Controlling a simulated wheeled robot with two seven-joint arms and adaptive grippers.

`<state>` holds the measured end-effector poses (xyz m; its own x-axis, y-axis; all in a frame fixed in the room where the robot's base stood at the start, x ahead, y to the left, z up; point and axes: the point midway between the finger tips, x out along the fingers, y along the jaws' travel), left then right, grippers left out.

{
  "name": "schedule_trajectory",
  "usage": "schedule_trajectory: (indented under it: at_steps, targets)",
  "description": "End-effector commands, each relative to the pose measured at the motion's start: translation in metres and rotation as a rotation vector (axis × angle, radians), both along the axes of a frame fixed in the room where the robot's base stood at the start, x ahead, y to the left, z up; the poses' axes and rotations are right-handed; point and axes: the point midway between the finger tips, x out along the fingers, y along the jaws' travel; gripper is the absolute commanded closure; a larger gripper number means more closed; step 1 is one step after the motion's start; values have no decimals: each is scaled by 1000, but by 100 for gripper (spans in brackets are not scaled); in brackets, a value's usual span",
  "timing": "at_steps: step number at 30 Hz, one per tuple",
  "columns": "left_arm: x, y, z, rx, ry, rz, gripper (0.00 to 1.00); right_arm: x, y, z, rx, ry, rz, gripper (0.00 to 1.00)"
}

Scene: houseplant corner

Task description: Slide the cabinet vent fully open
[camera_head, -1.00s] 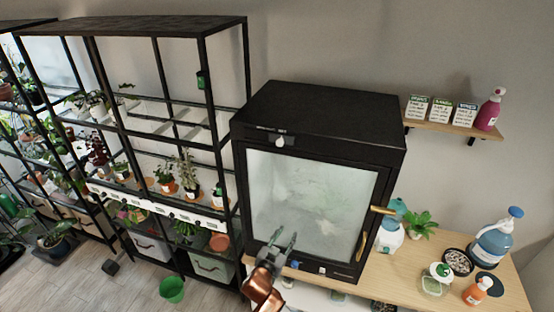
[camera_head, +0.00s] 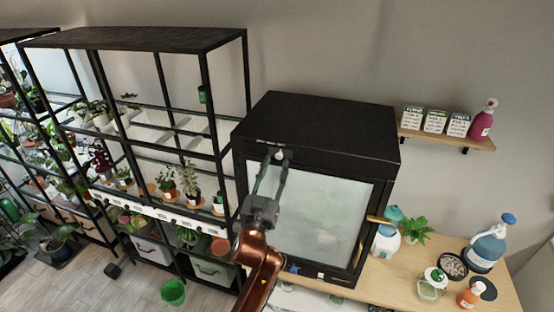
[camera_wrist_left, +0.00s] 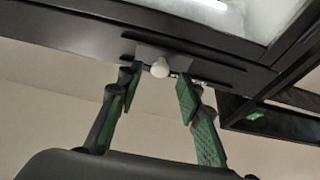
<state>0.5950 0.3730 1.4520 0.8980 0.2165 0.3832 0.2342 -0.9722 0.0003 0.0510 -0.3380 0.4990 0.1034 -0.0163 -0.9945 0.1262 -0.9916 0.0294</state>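The black cabinet (camera_head: 320,125) has a glass front door and a narrow vent strip along its top front edge. The white vent knob (camera_head: 279,155) sits on this strip; in the left wrist view the round knob (camera_wrist_left: 160,68) stands on a dark plate. My left gripper (camera_head: 272,170) is raised in front of the strip with its fingers pointing up at the knob. In the wrist view the left gripper (camera_wrist_left: 158,88) is open, its green-padded fingers on either side of the knob with gaps. Whether the vent opening is uncovered is unclear. My right gripper is not in view.
A brass-coloured door handle (camera_head: 378,220) sticks out at the cabinet's right. Black plant shelving (camera_head: 150,40) stands close at the left. The wooden table (camera_head: 410,285) holds bottles and a plant at the right. A small wall shelf (camera_head: 450,138) hangs above.

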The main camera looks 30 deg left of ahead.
Motion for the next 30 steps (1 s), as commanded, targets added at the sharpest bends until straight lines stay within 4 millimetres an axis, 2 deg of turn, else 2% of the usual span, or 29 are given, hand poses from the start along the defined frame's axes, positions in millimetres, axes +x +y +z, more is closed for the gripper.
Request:
schedule_trajectory:
  at_steps: [6,14,27,30]
  targets:
    - [15,3,7,0,0,-1,67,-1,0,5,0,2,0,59]
    - [16,4,6,0,0,0,67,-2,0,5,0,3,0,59]
    - [16,4,6,0,1,0,96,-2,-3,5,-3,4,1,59]
    - [16,4,6,0,1,0,100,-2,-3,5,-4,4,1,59]
